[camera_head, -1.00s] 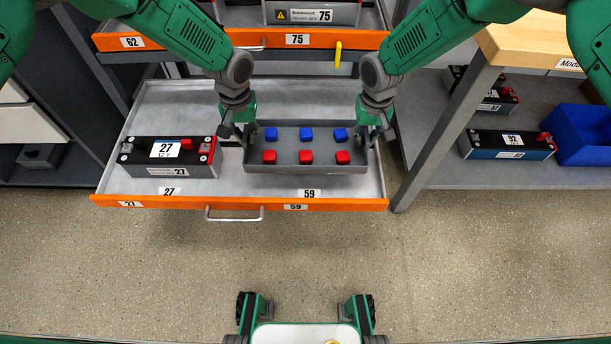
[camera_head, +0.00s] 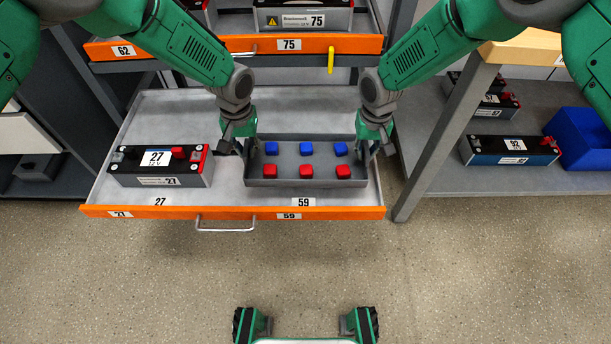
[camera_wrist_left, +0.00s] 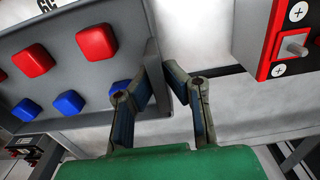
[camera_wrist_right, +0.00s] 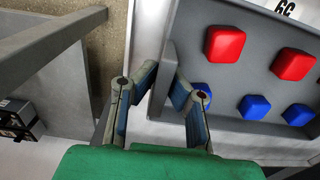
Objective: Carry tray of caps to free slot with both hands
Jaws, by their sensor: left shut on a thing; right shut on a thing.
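The grey tray (camera_head: 308,183) holds several caps, a row of blue caps (camera_head: 306,148) behind a row of red caps (camera_head: 306,171). It is over the right half of the pulled-out drawer (camera_head: 225,205), behind the label 59 (camera_head: 303,201). I cannot tell whether it touches the drawer floor. My left gripper (camera_head: 246,150) is shut on the tray's left end wall, which shows between its fingers in the left wrist view (camera_wrist_left: 153,75). My right gripper (camera_head: 368,150) is shut on the right end wall, also seen in the right wrist view (camera_wrist_right: 167,75).
A battery (camera_head: 160,166) marked 27 stands in the drawer's left half, with a gap to the tray. An upper drawer (camera_head: 235,46) holds battery 75 (camera_head: 303,17). A bench post (camera_head: 445,130) stands close at right, before a blue bin (camera_head: 583,138).

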